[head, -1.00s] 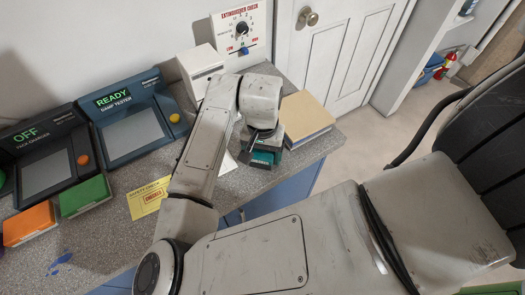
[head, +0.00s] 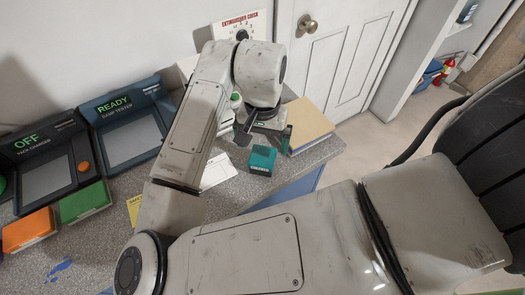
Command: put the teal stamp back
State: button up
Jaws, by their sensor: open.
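My wrist hides part of the counter behind the gripper. A narrow dark green piece (head: 286,138) shows at the gripper's right, beside the tan book; I cannot tell what it is.
A tan book or box (head: 307,124) lies right of the gripper. A white paper (head: 218,171) lies left of the stamp. A green-topped item (head: 236,101) is behind my wrist. The damp tester (head: 124,128) and orange and green pads (head: 84,203) stand at left.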

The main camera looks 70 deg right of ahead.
aim_at(262, 156)
jog(key=shift+r, duration=1.95)
